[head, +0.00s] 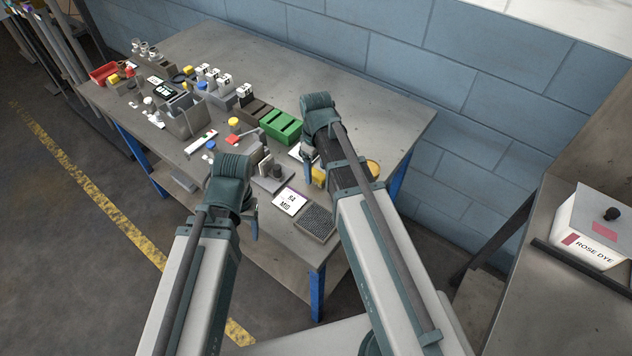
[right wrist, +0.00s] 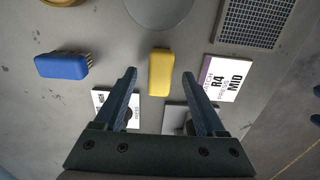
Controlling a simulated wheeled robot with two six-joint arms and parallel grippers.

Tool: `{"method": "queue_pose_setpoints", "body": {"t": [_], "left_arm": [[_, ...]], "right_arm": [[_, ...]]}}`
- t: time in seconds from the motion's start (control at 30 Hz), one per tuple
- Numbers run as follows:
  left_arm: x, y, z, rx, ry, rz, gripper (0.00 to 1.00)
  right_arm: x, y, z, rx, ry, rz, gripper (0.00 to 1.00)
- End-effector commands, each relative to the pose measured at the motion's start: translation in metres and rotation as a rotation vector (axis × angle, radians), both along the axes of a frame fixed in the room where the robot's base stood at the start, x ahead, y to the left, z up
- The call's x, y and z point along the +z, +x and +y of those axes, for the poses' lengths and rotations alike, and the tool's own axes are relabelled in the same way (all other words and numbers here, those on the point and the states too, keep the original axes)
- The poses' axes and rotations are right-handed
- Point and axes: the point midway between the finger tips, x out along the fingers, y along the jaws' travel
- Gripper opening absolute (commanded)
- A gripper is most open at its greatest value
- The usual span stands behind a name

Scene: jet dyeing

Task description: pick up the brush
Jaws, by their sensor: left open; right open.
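A blue brush (right wrist: 62,66) with tan bristles along one side lies on the grey table, left of my right gripper's fingers in the right wrist view. I cannot make it out in the head view, where my right arm covers part of the table. My right gripper (right wrist: 159,74) is open, pointing down at the table. A yellow block (right wrist: 160,66) lies ahead of and between its fingertips; I see no contact. My right gripper also shows in the head view (head: 309,168). My left gripper (head: 252,222) is open and empty at the table's near edge.
A green tray (head: 281,126) and several small bottles and containers crowd the table (head: 370,97) farther left. A ROSE DYE box (head: 590,231) stands at right.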

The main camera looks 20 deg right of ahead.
Motion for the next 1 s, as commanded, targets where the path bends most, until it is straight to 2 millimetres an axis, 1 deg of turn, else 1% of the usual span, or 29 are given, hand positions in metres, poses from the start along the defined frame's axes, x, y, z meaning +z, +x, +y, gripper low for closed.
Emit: {"method": "queue_pose_setpoints", "body": {"t": [0.03,0.1,0.2,0.4,0.47,0.5,0.67,0.8,0.83,1.0], "left_arm": [[-0.0135,0.0000,0.0000,0.000,0.000,0.000,0.67],[-0.0193,0.0000,0.0000,0.000,0.000,0.000,0.67],[-0.0215,0.0001,0.0000,0.000,0.000,0.000,0.67],[-0.0194,0.0000,0.0001,0.000,0.000,0.000,0.67],[-0.0193,0.0000,0.0000,0.000,0.000,0.000,0.67],[-0.0193,0.0000,-0.0001,0.000,0.000,0.000,0.67],[-0.0194,0.0000,0.0000,0.000,0.000,0.000,0.67],[-0.0194,0.0000,0.0001,0.000,0.000,0.000,0.67],[-0.0194,0.0000,0.0001,0.000,0.000,0.000,0.67],[-0.0194,0.0000,0.0001,0.000,0.000,0.000,0.67]], "right_arm": [[-0.0135,0.0002,0.0001,0.000,0.000,0.000,0.72],[-0.0193,0.0002,0.0001,0.000,0.000,0.000,0.72],[-0.0215,0.0002,0.0002,0.000,0.000,0.000,0.72],[-0.0194,0.0003,0.0003,0.000,0.000,0.000,0.72],[-0.0194,0.0003,0.0003,0.000,0.000,0.000,0.64],[-0.0194,0.0003,0.0003,0.000,0.000,0.000,0.56],[-0.0194,0.0003,0.0003,0.000,0.000,0.000,0.28],[-0.0194,0.0003,0.0003,0.000,0.000,0.000,0.02],[-0.0194,0.0003,0.0003,0.000,0.000,0.000,0.00],[-0.0194,0.0002,0.0003,0.000,0.000,0.000,0.00]]}}
